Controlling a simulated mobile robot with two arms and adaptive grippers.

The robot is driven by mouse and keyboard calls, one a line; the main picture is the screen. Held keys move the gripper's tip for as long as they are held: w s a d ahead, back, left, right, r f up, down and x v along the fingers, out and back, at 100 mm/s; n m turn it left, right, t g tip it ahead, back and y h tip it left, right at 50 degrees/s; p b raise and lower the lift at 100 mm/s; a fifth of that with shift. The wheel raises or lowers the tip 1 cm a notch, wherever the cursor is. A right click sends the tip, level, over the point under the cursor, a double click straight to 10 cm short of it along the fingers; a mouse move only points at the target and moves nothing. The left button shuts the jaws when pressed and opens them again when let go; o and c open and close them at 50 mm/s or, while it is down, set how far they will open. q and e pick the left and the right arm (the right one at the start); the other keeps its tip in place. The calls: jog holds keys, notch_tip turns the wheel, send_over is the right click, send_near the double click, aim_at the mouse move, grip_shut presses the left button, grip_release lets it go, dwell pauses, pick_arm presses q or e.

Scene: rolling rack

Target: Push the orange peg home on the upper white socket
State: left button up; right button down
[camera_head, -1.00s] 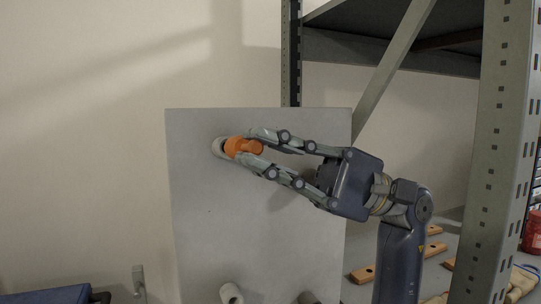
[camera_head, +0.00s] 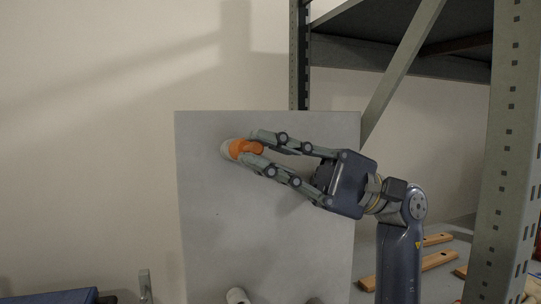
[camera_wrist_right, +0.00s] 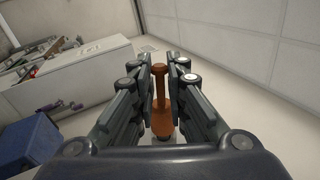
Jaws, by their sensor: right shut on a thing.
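The orange peg (camera_head: 245,148) lies between the fingers of my right gripper (camera_head: 259,151), which is shut on it. The peg's left end is at the mouth of the upper white socket (camera_head: 226,150), which stands out from a grey panel. The socket's rim shows to the left of the peg; the peg's inner end is hidden. In the right wrist view the peg (camera_wrist_right: 160,101) stands between both finger pairs, its wider collar low in the picture. My left gripper is not in view.
The upright grey panel (camera_head: 215,235) has another white socket (camera_head: 237,295) at its lower edge. A metal rack post (camera_head: 497,150) and a diagonal brace stand to the right. Wooden bars (camera_head: 425,265) lie on the shelf behind my right arm. A blue box (camera_head: 50,296) is at lower left.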

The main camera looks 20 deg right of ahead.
jog(key=shift+w+f, duration=0.1)
jog(key=shift+w, duration=0.55)
jog(key=c, duration=1.5)
grip_release()
jog(key=shift+w, duration=0.15)
